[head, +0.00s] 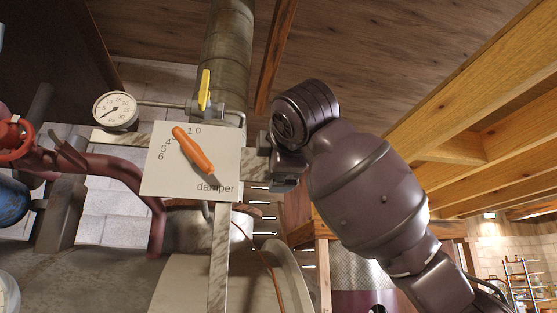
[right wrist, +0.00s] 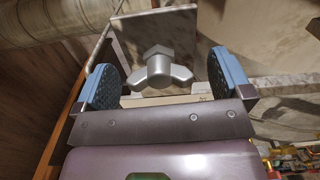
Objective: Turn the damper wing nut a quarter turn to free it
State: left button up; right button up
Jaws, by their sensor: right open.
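The wing nut (right wrist: 158,70) is grey metal and shows in the right wrist view, with a rounded hub and wings spread to either side. It sits on a pale plate. My right gripper (right wrist: 163,72) is open, with one blue pad on each side of the nut and gaps between. In the head view the right gripper (head: 285,183) is at the right edge of the white damper panel (head: 215,172), and the wing nut cannot be made out there. An orange pointer handle (head: 194,151) lies slanted across the panel's numbers. My left gripper is not in view.
A round gauge (head: 115,110) and a yellow valve lever (head: 204,90) are above the panel. A large vertical pipe (head: 227,55) rises behind. A dark red pipe (head: 110,168) and red handwheel (head: 15,132) are at left. Wooden beams (head: 480,80) fill the upper right.

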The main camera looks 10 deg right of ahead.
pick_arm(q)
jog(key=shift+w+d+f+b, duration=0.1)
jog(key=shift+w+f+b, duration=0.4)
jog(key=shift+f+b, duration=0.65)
pick_arm(e)
jog(key=s, duration=1)
jog(key=shift+s, duration=0.4)
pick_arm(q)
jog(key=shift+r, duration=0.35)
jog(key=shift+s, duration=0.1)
